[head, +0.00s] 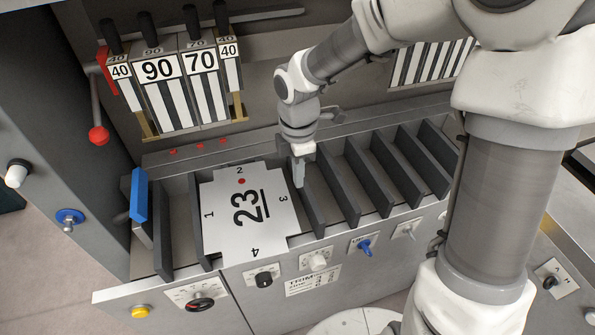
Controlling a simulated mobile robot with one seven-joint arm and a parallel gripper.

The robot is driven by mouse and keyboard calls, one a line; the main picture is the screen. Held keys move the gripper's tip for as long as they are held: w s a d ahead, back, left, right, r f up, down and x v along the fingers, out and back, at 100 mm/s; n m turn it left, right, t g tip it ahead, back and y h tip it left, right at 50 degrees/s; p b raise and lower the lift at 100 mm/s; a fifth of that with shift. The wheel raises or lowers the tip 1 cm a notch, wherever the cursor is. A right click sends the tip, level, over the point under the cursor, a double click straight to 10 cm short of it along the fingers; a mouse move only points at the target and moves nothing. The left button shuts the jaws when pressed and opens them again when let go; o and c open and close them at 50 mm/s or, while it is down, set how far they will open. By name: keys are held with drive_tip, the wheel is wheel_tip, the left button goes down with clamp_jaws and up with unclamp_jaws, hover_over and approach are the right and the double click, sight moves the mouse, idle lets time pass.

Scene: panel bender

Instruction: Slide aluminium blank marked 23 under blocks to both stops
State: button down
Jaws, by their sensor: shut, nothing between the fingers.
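The aluminium blank marked 23 (266,222) lies flat across the dark slats of the machine bed, below and to the right of the blocks. It is a pale plate with notched corners, numbers along its edges and a red dot near the edge marked 2. The blocks (180,85), marked 40, 90, 70 and 40, hang above the back of the bed. Two brass-coloured pieces (146,126) (238,106) show at their lower ends; I cannot tell if these are the stops. My gripper (299,183) is shut and empty, just right of the blank's right edge; contact is unclear.
Upright dark slats (375,176) divide the bed to the right. A blue block (138,195) stands at the bed's left end. A red-knobbed lever (98,134) hangs at left. Knobs and switches line the front panel (235,287).

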sight(284, 204)
wheel_tip(284, 204, down, 8)
drive_tip(key=shift+f+b, duration=0.1)
drive_tip(key=shift+b, duration=0.5)
drive_tip(key=shift+s+a, duration=0.25)
drive_tip(key=shift+a, duration=0.6)
drive_tip(key=shift+s+a, duration=0.25)
drive_tip(key=shift+a, duration=0.6)
